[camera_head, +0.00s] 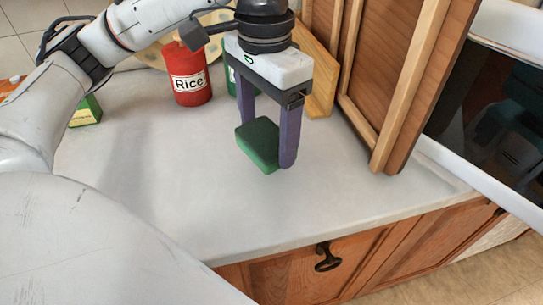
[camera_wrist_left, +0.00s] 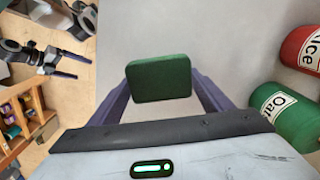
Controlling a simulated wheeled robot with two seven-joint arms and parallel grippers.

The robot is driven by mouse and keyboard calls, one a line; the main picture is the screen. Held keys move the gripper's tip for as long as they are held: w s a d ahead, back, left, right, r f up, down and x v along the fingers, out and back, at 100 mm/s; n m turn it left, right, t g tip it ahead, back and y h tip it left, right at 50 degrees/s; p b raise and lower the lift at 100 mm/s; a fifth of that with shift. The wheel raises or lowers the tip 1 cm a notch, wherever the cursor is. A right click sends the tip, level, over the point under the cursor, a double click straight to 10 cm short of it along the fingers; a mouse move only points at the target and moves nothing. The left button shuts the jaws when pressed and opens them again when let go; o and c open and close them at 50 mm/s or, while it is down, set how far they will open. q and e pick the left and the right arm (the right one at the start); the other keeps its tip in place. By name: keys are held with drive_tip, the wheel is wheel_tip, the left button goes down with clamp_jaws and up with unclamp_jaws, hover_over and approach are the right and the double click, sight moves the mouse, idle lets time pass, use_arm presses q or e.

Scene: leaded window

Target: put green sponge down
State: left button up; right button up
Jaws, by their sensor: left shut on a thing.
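The green sponge (camera_head: 258,144) is a dark green block with rounded corners. My left gripper (camera_head: 268,150) points down over the light countertop (camera_head: 175,195) and is shut on the sponge, with purple fingers on its two sides. In the left wrist view the sponge (camera_wrist_left: 159,78) sits between the fingertips (camera_wrist_left: 160,82). I cannot tell whether its underside touches the countertop. My right gripper (camera_wrist_left: 68,67) shows at the left of the left wrist view, its two dark fingers apart and empty, away from the counter.
A red rice canister (camera_head: 189,78) and a partly hidden green oat canister (camera_wrist_left: 283,117) stand behind the gripper. A wooden board (camera_head: 318,75) and a wooden cabinet or frame (camera_head: 395,85) stand at the right.

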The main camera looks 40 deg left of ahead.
use_arm(q)
drive_tip(key=shift+f, duration=0.7)
wheel_tip(320, 180, down, 4)
drive_tip(key=shift+r+b, duration=0.1)
drive_tip(key=shift+b, duration=0.45)
drive_tip(key=shift+f, duration=0.3)
use_arm(e)
drive_tip(key=shift+w+a+r, duration=0.3)
drive_tip(key=shift+w, duration=0.2)
use_arm(q)
drive_tip(key=o, duration=1.1)
use_arm(e)
drive_tip(key=shift+s+d+f, duration=0.1)
drive_tip(key=shift+s+f, duration=0.05)
drive_tip(key=shift+f, duration=0.15)
drive_tip(key=shift+f, duration=0.15)
